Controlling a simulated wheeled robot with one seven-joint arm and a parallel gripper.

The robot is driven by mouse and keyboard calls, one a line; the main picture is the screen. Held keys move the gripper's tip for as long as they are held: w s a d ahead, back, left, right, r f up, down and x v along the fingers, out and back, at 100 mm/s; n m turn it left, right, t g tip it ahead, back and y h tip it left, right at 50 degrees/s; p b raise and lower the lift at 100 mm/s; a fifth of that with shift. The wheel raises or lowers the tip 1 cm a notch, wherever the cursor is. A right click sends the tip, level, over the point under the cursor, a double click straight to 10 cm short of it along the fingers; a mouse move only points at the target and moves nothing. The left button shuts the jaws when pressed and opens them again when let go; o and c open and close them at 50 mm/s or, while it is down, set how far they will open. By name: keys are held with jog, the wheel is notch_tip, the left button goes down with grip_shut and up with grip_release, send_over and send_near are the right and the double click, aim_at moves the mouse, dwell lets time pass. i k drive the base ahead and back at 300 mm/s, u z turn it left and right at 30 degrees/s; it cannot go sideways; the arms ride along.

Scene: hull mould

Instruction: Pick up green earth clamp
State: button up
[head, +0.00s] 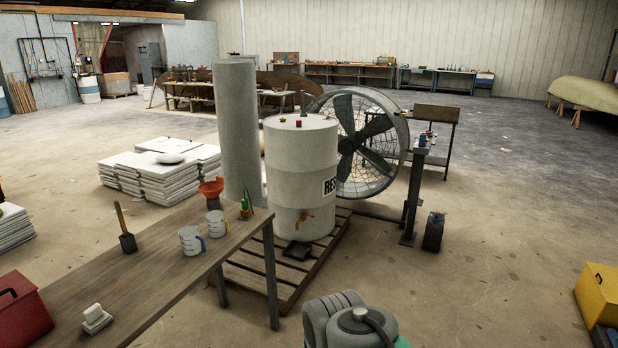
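A small green thing, which looks like the green earth clamp (245,203), is at the far right corner of the wooden table, close to the drum. It is small in the head view, so its jaws and exact pose cannot be told. Part of my own arm shows at the bottom centre. My gripper is not in view.
A white drum (300,175) on a pallet (252,272) stands just behind.

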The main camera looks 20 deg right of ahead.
aim_at(245, 210)
jog(key=z, duration=0.75)
jog(key=i, duration=3.8)
jog(key=u, duration=4.4)
jog(key=i, duration=0.5)
jog(key=z, duration=0.05)
